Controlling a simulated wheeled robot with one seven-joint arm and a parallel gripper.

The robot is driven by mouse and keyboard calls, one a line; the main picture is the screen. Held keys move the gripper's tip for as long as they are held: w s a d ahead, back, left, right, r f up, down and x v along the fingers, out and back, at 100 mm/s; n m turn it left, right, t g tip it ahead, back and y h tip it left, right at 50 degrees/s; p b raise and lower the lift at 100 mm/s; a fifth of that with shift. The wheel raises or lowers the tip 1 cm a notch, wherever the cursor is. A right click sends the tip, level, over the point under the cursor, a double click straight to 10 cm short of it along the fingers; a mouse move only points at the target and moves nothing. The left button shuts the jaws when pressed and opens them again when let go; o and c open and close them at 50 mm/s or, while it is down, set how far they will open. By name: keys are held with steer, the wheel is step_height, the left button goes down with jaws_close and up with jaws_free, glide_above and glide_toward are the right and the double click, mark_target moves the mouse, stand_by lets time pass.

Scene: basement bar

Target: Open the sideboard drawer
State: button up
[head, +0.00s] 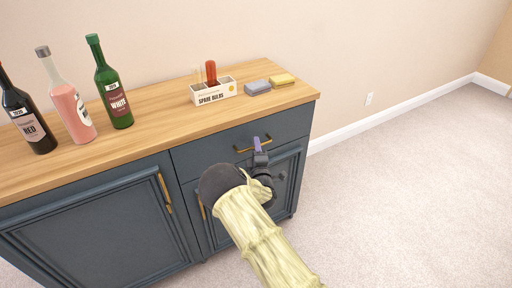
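The sideboard (75,176) is dark blue-grey with a light wooden top. Its drawer (210,154) is at the upper right of the front, just under the top, and looks closed. The drawer has a horizontal brass bar handle (243,150). My arm hides part of the cupboard door under the drawer.
A red wine bottle (29,117), a pink bottle (70,104) and a green bottle (112,87) stand on the left of the top. Carpet (410,180) right of the sideboard is clear.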

steer(key=shift+w+r, duration=0.1)
steer(key=shift+w, duration=0.2)
jaws_close()
steer(key=shift+a, duration=0.1)
